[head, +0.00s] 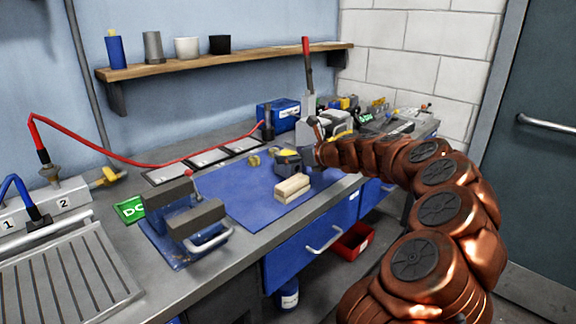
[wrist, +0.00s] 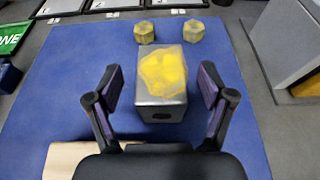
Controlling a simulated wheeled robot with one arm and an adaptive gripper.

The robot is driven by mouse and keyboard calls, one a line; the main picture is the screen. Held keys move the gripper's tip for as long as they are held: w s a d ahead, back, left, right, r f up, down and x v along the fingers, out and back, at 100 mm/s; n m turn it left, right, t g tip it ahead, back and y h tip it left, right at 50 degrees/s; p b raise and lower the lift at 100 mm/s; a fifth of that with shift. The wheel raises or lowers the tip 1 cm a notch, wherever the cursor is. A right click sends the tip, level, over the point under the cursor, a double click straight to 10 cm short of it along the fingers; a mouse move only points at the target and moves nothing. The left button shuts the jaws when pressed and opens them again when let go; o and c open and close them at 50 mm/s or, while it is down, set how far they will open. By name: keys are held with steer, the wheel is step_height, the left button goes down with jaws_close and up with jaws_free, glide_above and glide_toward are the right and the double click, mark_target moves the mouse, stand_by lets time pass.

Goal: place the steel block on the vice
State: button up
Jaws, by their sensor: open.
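The steel block (wrist: 160,92) is a grey box with a yellow patch on top. It stands on the blue mat in the wrist view, and in the head view (head: 287,154) it is partly hidden by my gripper. My gripper (wrist: 160,78) is open and empty, with one finger on each side of the block's near part and gaps on both sides. The vice (head: 182,222), blue with two dark grey jaws and a pale handle, stands on the bench left of the mat. The space between its jaws looks empty.
A pale wooden block (head: 292,187) lies on the blue mat (head: 243,200) close to my gripper. Two brass hex pieces (wrist: 144,32) sit beyond the steel block. A green sign (head: 130,208) is by the vice. A red cable (head: 150,163) crosses the bench's back.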

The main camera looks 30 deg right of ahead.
steer(key=shift+w+f, duration=0.1)
steer(key=shift+w, duration=0.15)
jaws_close()
stand_by(0.6)
